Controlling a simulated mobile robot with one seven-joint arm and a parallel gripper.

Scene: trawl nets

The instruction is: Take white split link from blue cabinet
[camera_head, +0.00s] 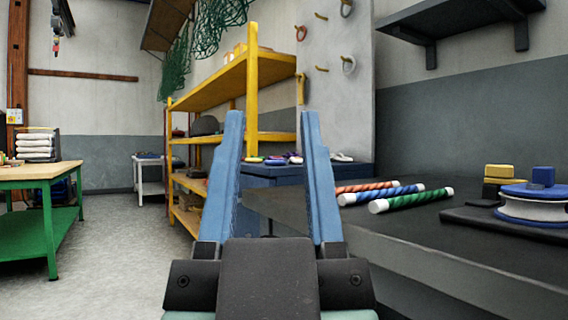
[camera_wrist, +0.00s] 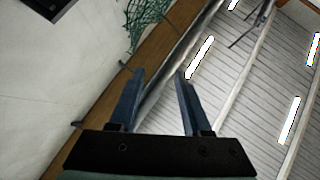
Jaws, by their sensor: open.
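The blue cabinet (camera_head: 350,170) stands ahead against the grey panel, partly hidden behind my gripper and the dark bench. Several small coloured links lie along its top. A white piece (camera_head: 342,157), which looks like the white split link, lies at the right end of that row, just right of my right finger. It is small and its shape is hard to make out. My gripper (camera_head: 270,115) is open and empty, its blue fingers pointing up in front of the cabinet and well short of it. The wrist view shows the open fingers (camera_wrist: 160,72) against wall and ceiling, with no link there.
A dark bench (camera_head: 400,225) fills the right side, with striped rope rolls (camera_head: 411,199) and a blue-and-white spool (camera_head: 535,203). A yellow shelf rack (camera_head: 210,90) stands left of the cabinet. A green workbench (camera_head: 40,180) is far left. The floor between is clear.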

